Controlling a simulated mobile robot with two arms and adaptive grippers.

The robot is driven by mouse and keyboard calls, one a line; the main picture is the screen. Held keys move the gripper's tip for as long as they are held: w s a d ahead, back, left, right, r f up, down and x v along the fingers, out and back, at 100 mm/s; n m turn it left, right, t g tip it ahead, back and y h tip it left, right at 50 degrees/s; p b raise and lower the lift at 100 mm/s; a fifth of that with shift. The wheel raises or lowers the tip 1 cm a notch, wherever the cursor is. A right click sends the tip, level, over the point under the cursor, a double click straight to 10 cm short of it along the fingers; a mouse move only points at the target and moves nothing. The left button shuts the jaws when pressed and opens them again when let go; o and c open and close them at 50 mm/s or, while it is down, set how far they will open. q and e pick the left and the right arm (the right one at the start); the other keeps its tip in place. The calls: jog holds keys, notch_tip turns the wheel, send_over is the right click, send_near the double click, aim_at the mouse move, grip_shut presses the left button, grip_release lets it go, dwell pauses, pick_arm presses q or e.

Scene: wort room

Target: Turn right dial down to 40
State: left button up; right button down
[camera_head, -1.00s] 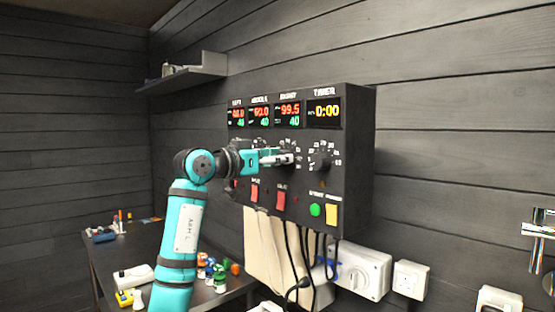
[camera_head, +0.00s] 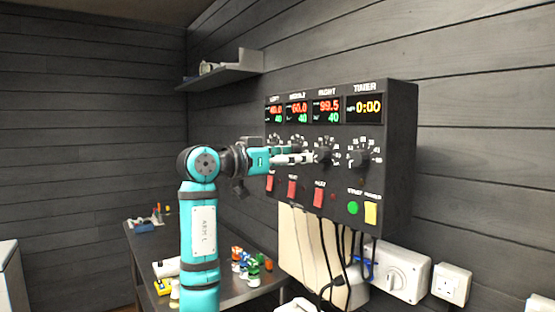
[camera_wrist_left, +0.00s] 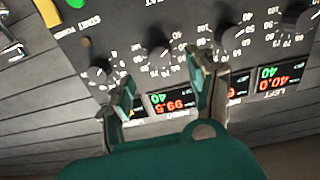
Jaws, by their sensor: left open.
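The black control box (camera_head: 398,150) on the wall has displays marked left, middle, right and timer. The right display (camera_head: 327,110) reads 99.5 in red and 40 in green. The black right dial (camera_head: 326,155) is below it; it also shows in the left wrist view (camera_wrist_left: 158,53), where the picture is upside down. My left gripper (camera_head: 308,158) is open just left of the right dial. In the wrist view its fingertips (camera_wrist_left: 160,72) spread to either side of that dial, apparently short of it. My right gripper is not in view.
The timer dial (camera_head: 361,157) is beside the right dial, and the middle dial (camera_wrist_left: 233,36) is on its other side. Red switches (camera_head: 318,196), a green button (camera_head: 353,208) and a yellow button (camera_head: 371,213) are below. Cables hang under the box. A table (camera_head: 138,240) stands lower left.

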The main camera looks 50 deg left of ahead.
pick_arm(q)
jog(key=s, duration=0.5)
jog(key=shift+a, duration=0.2)
dwell(0.4)
